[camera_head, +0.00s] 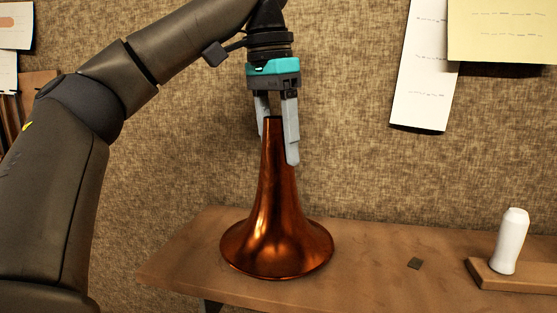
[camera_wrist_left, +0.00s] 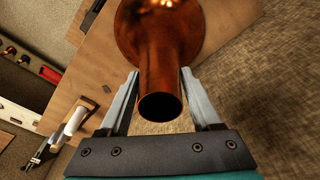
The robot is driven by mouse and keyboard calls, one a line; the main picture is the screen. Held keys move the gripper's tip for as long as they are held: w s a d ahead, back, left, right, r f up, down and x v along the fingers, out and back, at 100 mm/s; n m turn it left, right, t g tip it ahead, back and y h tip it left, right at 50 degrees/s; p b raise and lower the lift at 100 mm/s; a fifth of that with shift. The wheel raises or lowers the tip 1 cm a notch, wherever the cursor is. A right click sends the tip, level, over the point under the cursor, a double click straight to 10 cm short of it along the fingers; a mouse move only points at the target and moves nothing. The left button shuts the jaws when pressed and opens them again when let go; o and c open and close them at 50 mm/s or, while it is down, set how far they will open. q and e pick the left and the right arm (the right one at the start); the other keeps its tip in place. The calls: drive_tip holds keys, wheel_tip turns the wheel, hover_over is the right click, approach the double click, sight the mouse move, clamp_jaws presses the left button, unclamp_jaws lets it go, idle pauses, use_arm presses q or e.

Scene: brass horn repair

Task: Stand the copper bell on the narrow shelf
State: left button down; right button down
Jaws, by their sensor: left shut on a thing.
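The copper bell (camera_head: 276,215) is upright, its wide flared rim down at the left part of the narrow shelf (camera_head: 365,275). Its rim looks to be at the shelf surface; I cannot tell whether it fully rests there. My left gripper (camera_head: 279,140) points down from above and is shut on the bell's narrow top end, one finger on each side. In the left wrist view the bell (camera_wrist_left: 160,70) shows its open narrow end between the two fingers (camera_wrist_left: 158,100), with the flare beyond. My right gripper is not in view.
A white bottle-like object (camera_head: 510,242) stands on a wooden block (camera_head: 515,277) at the shelf's right. A small dark square (camera_head: 414,263) lies between it and the bell. Papers (camera_head: 425,70) hang on the fabric wall behind. The shelf's middle is mostly clear.

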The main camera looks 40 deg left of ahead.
use_arm(q)
drive_tip(key=shift+f, duration=0.6)
drive_tip(key=shift+r, duration=0.1)
drive_tip(key=shift+c, duration=0.4)
unclamp_jaws()
drive_tip(key=r+p, duration=0.2)
drive_tip(key=r, duration=0.2)
drive_tip(key=s+r+p, duration=0.1)
drive_tip(key=r+p, duration=0.2)
drive_tip(key=r, duration=0.1)
drive_tip(key=r+p, duration=0.2)
drive_tip(key=r, duration=0.2)
drive_tip(key=shift+s+a, duration=0.15)
drive_tip(key=shift+s, duration=0.1)
drive_tip(key=shift+f, duration=0.1)
